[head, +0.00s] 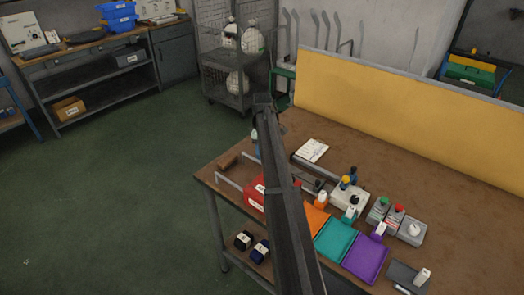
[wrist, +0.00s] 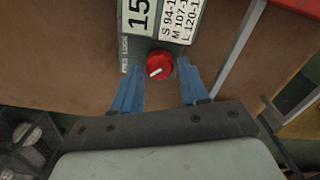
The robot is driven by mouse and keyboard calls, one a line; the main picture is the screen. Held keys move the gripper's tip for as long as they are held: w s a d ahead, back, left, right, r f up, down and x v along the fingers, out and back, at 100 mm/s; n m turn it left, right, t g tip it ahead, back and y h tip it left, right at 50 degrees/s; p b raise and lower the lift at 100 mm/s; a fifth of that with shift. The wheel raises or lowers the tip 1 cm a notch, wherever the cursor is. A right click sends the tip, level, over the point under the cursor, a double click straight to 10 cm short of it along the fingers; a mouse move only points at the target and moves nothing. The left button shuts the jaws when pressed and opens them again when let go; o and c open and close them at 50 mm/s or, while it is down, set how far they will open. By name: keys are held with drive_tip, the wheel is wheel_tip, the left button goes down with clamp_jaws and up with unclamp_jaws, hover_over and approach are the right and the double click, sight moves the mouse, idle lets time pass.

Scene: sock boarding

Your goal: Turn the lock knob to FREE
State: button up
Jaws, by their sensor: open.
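The lock knob (wrist: 160,66) is round and red with a white pointer mark, which points to the lower left in the wrist view. It sits at the lower end of a grey panel (wrist: 137,45). Small sideways lettering on the panel's left edge includes LOCK; the other word looks like FREE but is hard to read. My gripper (wrist: 160,68) has its two blue fingers apart, one on each side of the knob, with a visible gap on both sides. Nothing is held. I cannot make out the knob in the head view, where my dark arm crosses the bench.
The panel carries a size card (wrist: 178,20) with S, M and L rows. A yellow board (head: 400,105) stands behind.

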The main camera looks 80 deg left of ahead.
wheel_tip(320, 180, up, 13)
idle(0.5)
drive_tip(key=shift+r, duration=0.1)
idle(0.3)
